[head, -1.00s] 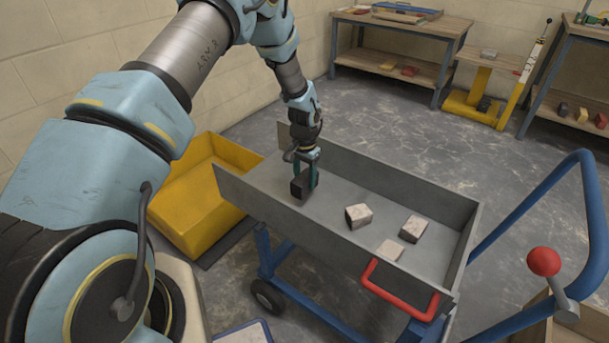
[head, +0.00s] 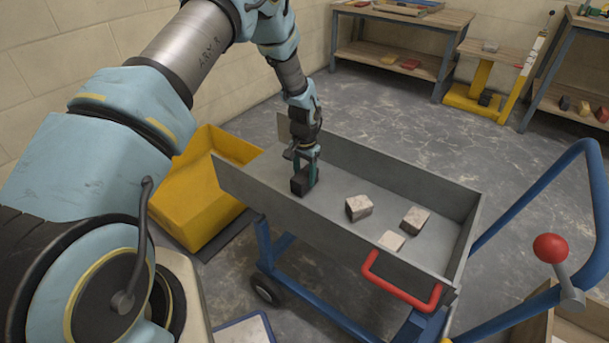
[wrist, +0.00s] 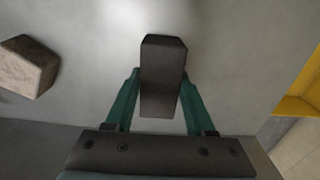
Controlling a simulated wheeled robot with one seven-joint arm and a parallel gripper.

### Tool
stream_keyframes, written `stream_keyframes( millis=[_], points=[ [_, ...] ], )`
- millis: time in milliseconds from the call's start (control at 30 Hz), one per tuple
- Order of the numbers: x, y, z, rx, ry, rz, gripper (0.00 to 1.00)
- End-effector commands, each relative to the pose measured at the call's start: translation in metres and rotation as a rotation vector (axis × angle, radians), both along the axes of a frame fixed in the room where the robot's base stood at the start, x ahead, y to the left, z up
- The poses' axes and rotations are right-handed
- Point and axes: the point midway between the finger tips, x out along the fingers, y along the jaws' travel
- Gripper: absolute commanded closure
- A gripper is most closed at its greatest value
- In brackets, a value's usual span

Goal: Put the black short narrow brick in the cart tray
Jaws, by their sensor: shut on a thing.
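The black brick (head: 299,184) is between the fingers of my gripper (head: 308,176), inside the left part of the cart tray (head: 340,226). In the wrist view the black brick (wrist: 162,75) stands out between the two teal fingers of my gripper (wrist: 160,108), which are shut on it. The brick is low over the tray floor; I cannot tell whether it touches. The grey tray floor fills most of the wrist view.
Several pale bricks, one of them here (head: 359,207), lie in the tray's right half. A yellow tub (head: 190,200) stands left of the cart. The tray has raised walls, with a red handle (head: 400,290) at its front. Tray floor between gripper and pale bricks is clear.

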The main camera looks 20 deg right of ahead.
Motion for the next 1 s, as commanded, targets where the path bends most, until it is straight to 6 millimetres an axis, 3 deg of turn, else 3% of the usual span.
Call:
stream_keyframes(
  millis=[167,200,467,767,1000],
  points=[
    [0.000,0.000,-0.004,-0.001,0.000,0.000,1.00],
    [0.000,0.000,-0.003,-0.001,0.000,0.000,0.41],
    [0.000,0.000,-0.003,-0.001,0.000,0.000,0.11],
    [0.000,0.000,-0.001,0.000,0.000,0.000,0.10],
    [0.001,0.000,0.032,-0.002,-0.002,0.001,0.10]
  ],
)
